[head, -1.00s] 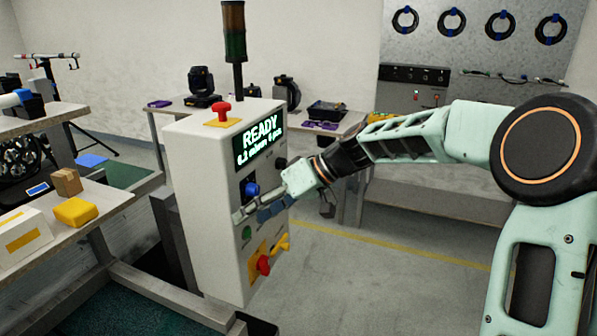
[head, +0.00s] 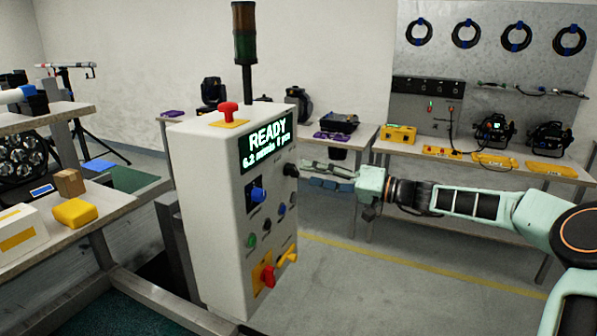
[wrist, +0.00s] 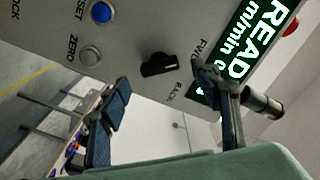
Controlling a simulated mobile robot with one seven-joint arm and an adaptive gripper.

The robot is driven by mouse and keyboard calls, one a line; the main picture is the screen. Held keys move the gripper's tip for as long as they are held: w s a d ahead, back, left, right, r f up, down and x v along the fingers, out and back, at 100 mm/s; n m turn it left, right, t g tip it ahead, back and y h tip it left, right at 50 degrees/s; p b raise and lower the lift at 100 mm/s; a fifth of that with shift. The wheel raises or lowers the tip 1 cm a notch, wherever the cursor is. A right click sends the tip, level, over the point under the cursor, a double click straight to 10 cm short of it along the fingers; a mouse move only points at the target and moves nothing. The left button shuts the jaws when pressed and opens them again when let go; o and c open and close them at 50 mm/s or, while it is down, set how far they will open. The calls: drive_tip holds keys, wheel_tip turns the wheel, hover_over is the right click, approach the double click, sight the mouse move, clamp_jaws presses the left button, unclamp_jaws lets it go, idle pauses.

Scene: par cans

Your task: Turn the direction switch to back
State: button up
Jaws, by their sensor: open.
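The direction switch (wrist: 158,65) is a small black bar knob on the control box's pale panel, with FWD and BACK labels beside it in the wrist view. One end of its bar faces the labels; I cannot tell which one it is set to.
The control box (head: 205,200) also bears a red mushroom button (head: 229,109), a blue knob (head: 257,194), a red knob (head: 268,277) and a yellow lever (head: 288,255). A workbench (head: 105,205) stands at left. The floor right of the box is clear.

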sight(297, 171)
drive_tip(key=shift+x, duration=2.3)
drive_tip(key=c, duration=1.2)
drive_tip(key=shift+o, duration=0.2)
